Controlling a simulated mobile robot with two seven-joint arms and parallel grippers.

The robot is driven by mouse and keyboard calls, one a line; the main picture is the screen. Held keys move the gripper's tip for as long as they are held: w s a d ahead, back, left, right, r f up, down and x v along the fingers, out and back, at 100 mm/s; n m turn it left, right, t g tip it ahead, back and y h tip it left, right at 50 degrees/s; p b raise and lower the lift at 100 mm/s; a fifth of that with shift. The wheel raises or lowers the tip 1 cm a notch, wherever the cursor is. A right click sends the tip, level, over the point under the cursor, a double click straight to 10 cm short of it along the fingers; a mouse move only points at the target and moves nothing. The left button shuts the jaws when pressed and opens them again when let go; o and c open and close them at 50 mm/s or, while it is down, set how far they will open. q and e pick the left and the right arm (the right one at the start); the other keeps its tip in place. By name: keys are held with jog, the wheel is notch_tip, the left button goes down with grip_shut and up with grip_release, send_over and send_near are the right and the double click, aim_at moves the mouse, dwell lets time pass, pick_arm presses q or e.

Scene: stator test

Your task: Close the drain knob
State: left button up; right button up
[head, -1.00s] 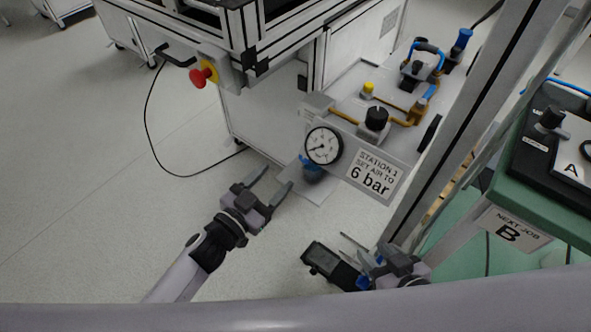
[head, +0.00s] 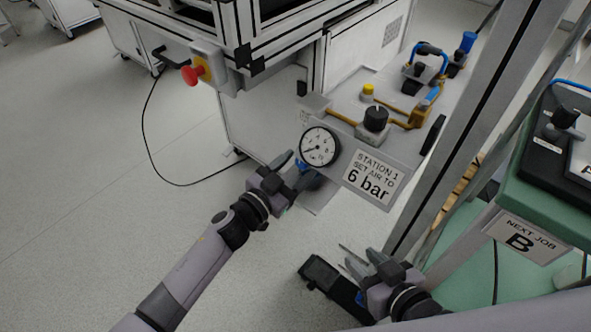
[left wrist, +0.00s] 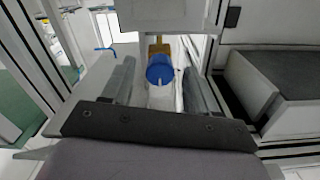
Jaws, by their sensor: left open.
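The drain knob (left wrist: 160,71) is round and blue, with a pale line on its face. It hangs below the pressure gauge (head: 320,147) on the station panel. In the left wrist view it lies between the two fingers of my left gripper (left wrist: 159,86), with space on both sides. In the head view my left gripper (head: 296,171) is open at the blue drain knob (head: 305,168), partly hiding it. My right gripper (head: 366,263) is low, beside a black device with a thin metal prong; whether it grips this is unclear.
The panel carries a sign (head: 373,179) reading "Station 1, set air to 6 bar". A black regulator knob (head: 376,117) and a yellow cap (head: 368,90) sit above it. A metal post (head: 465,130) and a green table (head: 550,190) stand right.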

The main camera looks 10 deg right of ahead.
jog(key=shift+r, duration=0.1)
pick_arm(q)
jog(key=c, duration=1)
jog(key=shift+c, duration=0.2)
pick_arm(e)
jog(key=shift+w+d, duration=0.1)
pick_arm(q)
jog(key=shift+m, duration=0.4)
jog(key=m, duration=0.4)
jog(key=shift+m, duration=0.9)
pick_arm(e)
jog(key=shift+r, duration=0.1)
pick_arm(q)
jog(key=o, duration=1)
jog(key=shift+w, duration=0.1)
pick_arm(e)
jog(key=shift+w, duration=0.1)
